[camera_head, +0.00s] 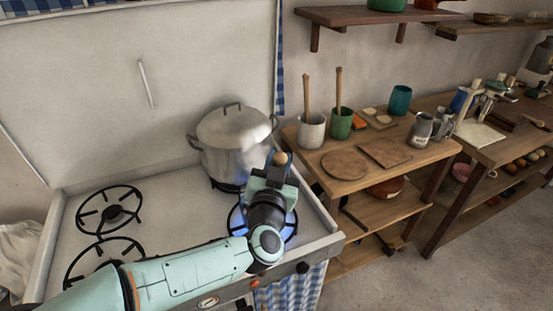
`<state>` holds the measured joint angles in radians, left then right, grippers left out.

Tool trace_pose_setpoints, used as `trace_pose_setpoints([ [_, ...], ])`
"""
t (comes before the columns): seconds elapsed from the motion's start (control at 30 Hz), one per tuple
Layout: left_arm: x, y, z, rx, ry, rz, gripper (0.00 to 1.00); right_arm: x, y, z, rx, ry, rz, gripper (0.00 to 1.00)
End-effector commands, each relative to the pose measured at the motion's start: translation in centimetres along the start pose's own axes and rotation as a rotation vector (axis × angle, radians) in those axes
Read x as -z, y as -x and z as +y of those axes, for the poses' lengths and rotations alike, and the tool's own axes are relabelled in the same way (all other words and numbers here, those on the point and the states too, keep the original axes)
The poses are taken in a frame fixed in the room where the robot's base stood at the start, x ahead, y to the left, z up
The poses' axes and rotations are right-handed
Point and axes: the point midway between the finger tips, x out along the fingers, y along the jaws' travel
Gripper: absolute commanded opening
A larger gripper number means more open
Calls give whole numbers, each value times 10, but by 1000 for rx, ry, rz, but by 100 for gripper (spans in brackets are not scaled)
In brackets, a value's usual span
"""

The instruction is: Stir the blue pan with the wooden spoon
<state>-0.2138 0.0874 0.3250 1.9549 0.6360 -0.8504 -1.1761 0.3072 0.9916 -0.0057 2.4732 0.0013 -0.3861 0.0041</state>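A blue round shape (237,221), apparently the blue pan, is on the front right burner, mostly hidden behind my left arm. My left gripper (279,160) is above its far side. A rounded wooden end (281,158) shows between the fingers, apparently the wooden spoon's handle; the rest of the spoon is hidden, and I cannot tell if it touches the pan. My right gripper is not in view.
A lidded metal pot (234,142) stands on the back right burner, close to my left gripper. The left burners (113,212) are empty. A wooden table (425,152) to the right holds a grey cup (312,132) and a green cup (341,125), each with a wooden-handled utensil.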

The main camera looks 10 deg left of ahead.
Motion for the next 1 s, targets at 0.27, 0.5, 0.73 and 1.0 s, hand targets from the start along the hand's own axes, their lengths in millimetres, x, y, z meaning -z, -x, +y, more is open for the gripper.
trace_pose_setpoints([
  [0.27,-25,-7,0,0,-1,-2,0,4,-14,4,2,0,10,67],
  [0.5,-43,-13,0,1,-1,-2,0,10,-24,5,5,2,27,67],
  [0.73,-61,-18,0,1,-1,-3,0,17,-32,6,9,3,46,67],
  [1.0,-76,-23,-1,2,-1,-2,0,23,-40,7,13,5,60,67],
])
